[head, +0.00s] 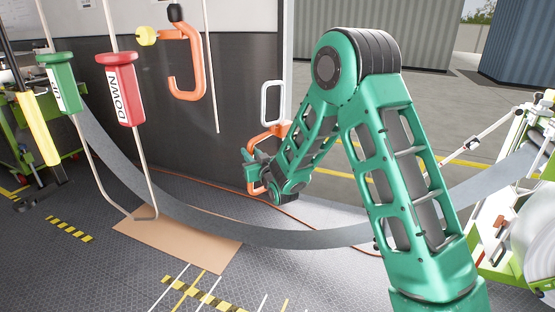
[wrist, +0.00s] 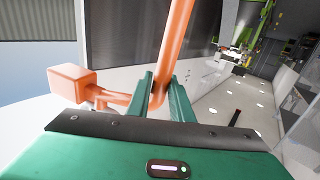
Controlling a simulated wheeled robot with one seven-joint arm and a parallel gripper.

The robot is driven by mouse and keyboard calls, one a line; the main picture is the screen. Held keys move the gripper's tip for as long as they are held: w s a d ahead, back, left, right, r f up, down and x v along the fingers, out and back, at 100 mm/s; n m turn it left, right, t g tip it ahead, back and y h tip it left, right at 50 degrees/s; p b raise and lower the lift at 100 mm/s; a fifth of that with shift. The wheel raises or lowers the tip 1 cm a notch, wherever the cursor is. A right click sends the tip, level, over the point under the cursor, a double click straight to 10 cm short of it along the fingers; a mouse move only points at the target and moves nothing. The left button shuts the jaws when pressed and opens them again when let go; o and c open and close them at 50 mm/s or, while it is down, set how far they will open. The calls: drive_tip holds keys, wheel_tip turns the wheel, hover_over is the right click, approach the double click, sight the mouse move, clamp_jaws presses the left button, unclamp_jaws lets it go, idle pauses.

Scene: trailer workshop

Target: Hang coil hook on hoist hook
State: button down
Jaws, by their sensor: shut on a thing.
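The coil hook is an orange bar piece (head: 268,132) with a pale oval loop (head: 272,101) standing above it in the head view. My gripper (head: 251,165) is shut on it, partly hiding its lower part. In the wrist view the orange bar of the coil hook (wrist: 175,40) runs up between the two green fingers of my gripper (wrist: 161,92), with an orange block on an arm at left. The hoist hook (head: 181,75), a large orange hook with a black top and a yellow end piece, hangs to the upper left of my gripper, apart from the coil hook.
A red DOWN handle (head: 120,89) and a green UP handle (head: 60,82) hang at left. A grey strip (head: 270,237) sags across the scene below my gripper. A tan board (head: 185,240) lies on the floor. A dark wall (head: 235,65) stands behind the hoist hook.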

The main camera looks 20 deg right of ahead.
drive_tip(key=s+a+r+n+g+y, duration=0.1)
drive_tip(key=a+r+n+y, duration=0.1)
drive_tip(key=a, duration=1.1)
drive_tip(key=s+a+r+n+g+y, duration=0.1)
drive_tip(key=a+r, duration=0.4)
drive_tip(key=a, duration=0.8)
drive_tip(key=s+a+r+n+g+y, duration=0.1)
drive_tip(key=s+a+r+n+y, duration=0.2)
drive_tip(key=a, duration=1)
drive_tip(key=y, duration=0.2)
drive_tip(key=shift+s+a+r+g+y, duration=0.25)
drive_tip(key=shift+a+r+g+y, duration=0.05)
drive_tip(key=shift+a+g, duration=0.1)
